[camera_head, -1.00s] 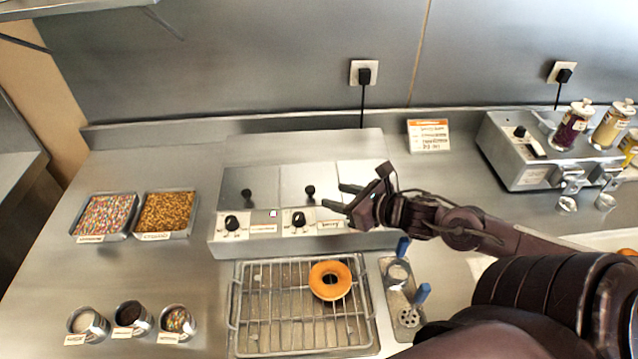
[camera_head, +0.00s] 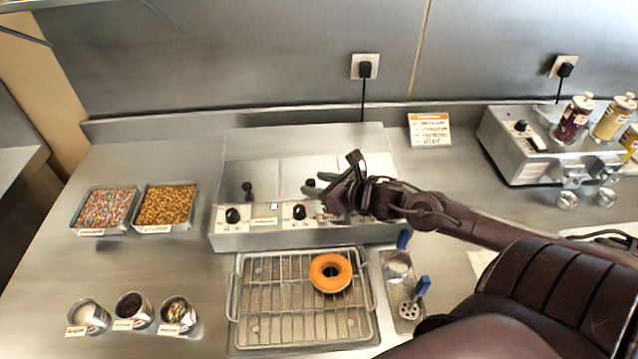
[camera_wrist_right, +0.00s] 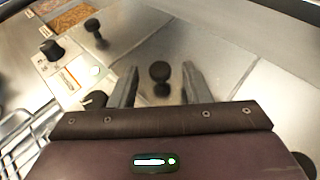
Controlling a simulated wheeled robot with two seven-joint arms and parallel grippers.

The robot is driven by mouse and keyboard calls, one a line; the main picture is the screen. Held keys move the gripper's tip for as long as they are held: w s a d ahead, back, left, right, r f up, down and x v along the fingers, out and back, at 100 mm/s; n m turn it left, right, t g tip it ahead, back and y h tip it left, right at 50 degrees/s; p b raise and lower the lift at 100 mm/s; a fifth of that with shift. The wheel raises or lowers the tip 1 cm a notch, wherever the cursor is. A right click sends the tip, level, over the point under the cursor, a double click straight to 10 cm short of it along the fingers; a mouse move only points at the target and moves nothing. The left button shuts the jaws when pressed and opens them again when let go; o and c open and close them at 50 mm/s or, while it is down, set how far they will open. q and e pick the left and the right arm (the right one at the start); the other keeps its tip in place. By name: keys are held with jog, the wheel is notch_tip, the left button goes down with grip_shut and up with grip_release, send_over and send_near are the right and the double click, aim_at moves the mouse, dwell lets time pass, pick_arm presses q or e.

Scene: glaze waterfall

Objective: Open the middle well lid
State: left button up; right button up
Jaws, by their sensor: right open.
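The steel warmer (camera_head: 300,240) has flat lids on top, each with a black knob. The middle well lid (camera_head: 296,168) lies flat and closed. Its black knob (camera_head: 310,183) is at my right gripper (camera_head: 317,187), partly crowded by the fingers. In the right wrist view, the middle knob (camera_wrist_right: 160,71) stands between the two open fingertips of the right gripper (camera_wrist_right: 160,80), with a gap on each side. The left lid's knob (camera_head: 247,187) stands free to the left; it also shows in the wrist view (camera_wrist_right: 93,26). The right lid is partly hidden by my arm. My left gripper is out of view.
Black dials (camera_head: 299,211) line the warmer's front. A wire rack (camera_head: 257,312) with a donut (camera_head: 330,272) sits in front, beside a tray with blue-handled tools (camera_head: 404,240). Topping trays (camera_head: 165,207) and small cups (camera_head: 88,316) are left. A second steel unit (camera_head: 530,160) is right.

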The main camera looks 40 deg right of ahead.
grip_shut()
